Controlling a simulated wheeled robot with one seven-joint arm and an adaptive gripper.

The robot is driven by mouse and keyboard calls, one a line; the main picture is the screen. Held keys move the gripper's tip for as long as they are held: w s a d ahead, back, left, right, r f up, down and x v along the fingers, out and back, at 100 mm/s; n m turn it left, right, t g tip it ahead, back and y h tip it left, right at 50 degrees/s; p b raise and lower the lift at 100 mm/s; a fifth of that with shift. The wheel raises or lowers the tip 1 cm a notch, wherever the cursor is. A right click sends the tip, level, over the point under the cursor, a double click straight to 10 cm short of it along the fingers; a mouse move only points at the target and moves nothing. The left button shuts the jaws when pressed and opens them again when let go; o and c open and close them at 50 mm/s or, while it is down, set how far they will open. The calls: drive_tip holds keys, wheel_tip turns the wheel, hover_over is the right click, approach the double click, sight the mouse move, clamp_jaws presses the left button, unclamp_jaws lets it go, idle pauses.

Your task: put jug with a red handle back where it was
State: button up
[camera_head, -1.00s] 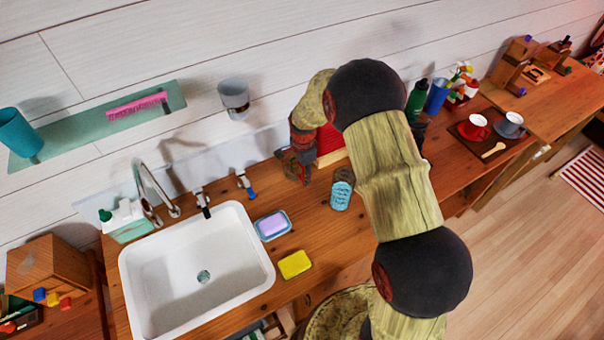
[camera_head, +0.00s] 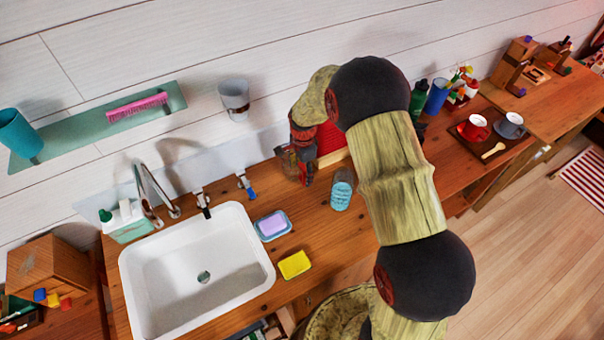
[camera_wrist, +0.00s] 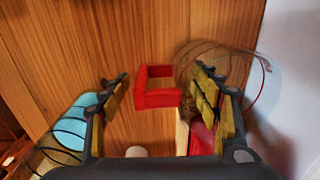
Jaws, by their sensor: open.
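The jug with a red handle has a clear, see-through body (camera_wrist: 228,60) and a squared red handle (camera_wrist: 157,98). It appears to stand on the wooden counter (camera_wrist: 130,35), near the wall. In the wrist view my gripper (camera_wrist: 161,76) is open, with the handle between its two fingers and neither finger clearly pressing on it. The right finger overlaps the clear body in the picture; I cannot tell if they touch. In the head view my gripper (camera_head: 304,174) points down at the counter and the jug (camera_head: 288,160) is partly hidden behind it.
A cyan patterned glass (camera_head: 342,190) stands close by, right of my gripper; it also shows in the wrist view (camera_wrist: 72,128). A red board (camera_head: 329,139) stands behind my gripper. A soap dish (camera_head: 272,226), yellow sponge (camera_head: 295,264) and white sink (camera_head: 195,265) lie to the left.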

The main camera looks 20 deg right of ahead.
drive_tip(key=r, duration=0.7)
drive_tip(key=r+p, duration=0.1)
drive_tip(key=r, duration=0.2)
drive_tip(key=shift+s+r, duration=0.3)
drive_tip(key=shift+r, duration=0.1)
drive_tip(key=s+a+r+n+t, duration=0.1)
drive_tip(key=s+r+n, duration=0.3)
drive_tip(key=s+r, duration=0.45)
drive_tip(key=s+r+n+t, duration=0.2)
drive_tip(key=s+r+n, duration=0.25)
drive_tip(key=r, duration=0.65)
drive_tip(key=s+r+n+t, duration=0.1)
drive_tip(key=s+r+n, duration=0.1)
drive_tip(key=s, duration=0.6)
drive_tip(key=s+r+n+t, duration=0.1)
drive_tip(key=s+r+n, duration=0.2)
drive_tip(key=s, duration=0.6)
drive_tip(key=shift+s+a+n, duration=0.25)
drive_tip(key=shift+s+n, duration=0.05)
drive_tip(key=shift+n, duration=0.85)
drive_tip(key=shift+f, duration=0.1)
wheel_tip(320, 180, down, 7)
drive_tip(key=b, duration=0.7)
drive_tip(key=shift+f, duration=0.1)
